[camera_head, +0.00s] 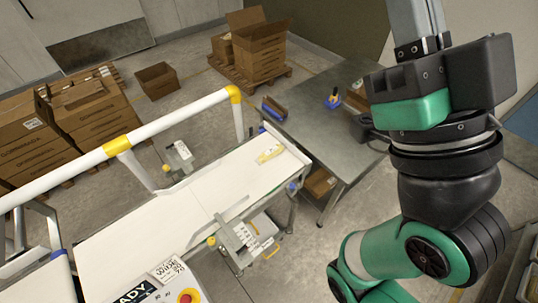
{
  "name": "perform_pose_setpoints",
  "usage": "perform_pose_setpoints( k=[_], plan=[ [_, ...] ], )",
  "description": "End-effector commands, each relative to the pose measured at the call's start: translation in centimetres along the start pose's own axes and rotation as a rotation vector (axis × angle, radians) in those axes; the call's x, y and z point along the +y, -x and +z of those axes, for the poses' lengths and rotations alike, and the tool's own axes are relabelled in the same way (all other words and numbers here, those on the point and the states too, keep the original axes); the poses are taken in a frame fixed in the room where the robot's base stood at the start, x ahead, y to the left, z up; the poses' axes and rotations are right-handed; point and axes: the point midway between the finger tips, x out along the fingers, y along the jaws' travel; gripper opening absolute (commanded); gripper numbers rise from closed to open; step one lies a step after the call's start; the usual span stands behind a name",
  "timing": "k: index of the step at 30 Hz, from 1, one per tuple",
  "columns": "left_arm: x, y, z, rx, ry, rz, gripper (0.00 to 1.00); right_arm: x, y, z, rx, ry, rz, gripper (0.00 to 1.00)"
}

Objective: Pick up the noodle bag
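A small pale bag with yellow markings (270,153), which looks like the noodle bag, lies flat near the far end of the white belt (190,205). My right gripper (417,18) is raised at the upper right, well to the right of the bag and apart from it. Its grey fingers point up and run out of the top edge, so their tips and any gap are hidden. My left gripper is not in view.
A white rail with yellow joints (70,167) runs along the belt's left side. A grey metal table (325,125) stands beyond the belt's end, with a blue-and-yellow item (334,98) on it. Cardboard boxes (85,110) stand on the floor behind. A control panel (165,283) is at the bottom.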

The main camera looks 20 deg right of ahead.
Motion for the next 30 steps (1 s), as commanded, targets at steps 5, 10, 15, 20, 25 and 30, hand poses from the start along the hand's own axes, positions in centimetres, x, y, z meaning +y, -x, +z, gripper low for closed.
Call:
perform_pose_setpoints(
  k=[5, 10, 15, 20, 25, 30],
  plan=[
    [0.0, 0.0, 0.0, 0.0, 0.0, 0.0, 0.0, 0.0, 0.0, 0.0, 0.0, 0.0, 0.0, 0.0],
    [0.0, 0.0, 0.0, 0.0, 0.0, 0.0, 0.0, 0.0, 0.0, 0.0, 0.0, 0.0, 0.0, 0.0],
    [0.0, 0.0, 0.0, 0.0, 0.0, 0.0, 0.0, 0.0, 0.0, 0.0, 0.0, 0.0, 0.0, 0.02],
    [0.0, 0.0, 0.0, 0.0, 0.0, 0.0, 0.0, 0.0, 0.0, 0.0, 0.0, 0.0, 0.0, 0.31],
    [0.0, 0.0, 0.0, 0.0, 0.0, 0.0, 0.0, 0.0, 0.0, 0.0, 0.0, 0.0, 0.0, 0.61],
    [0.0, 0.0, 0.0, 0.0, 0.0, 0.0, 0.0, 0.0, 0.0, 0.0, 0.0, 0.0, 0.0, 0.92]
  ],
)
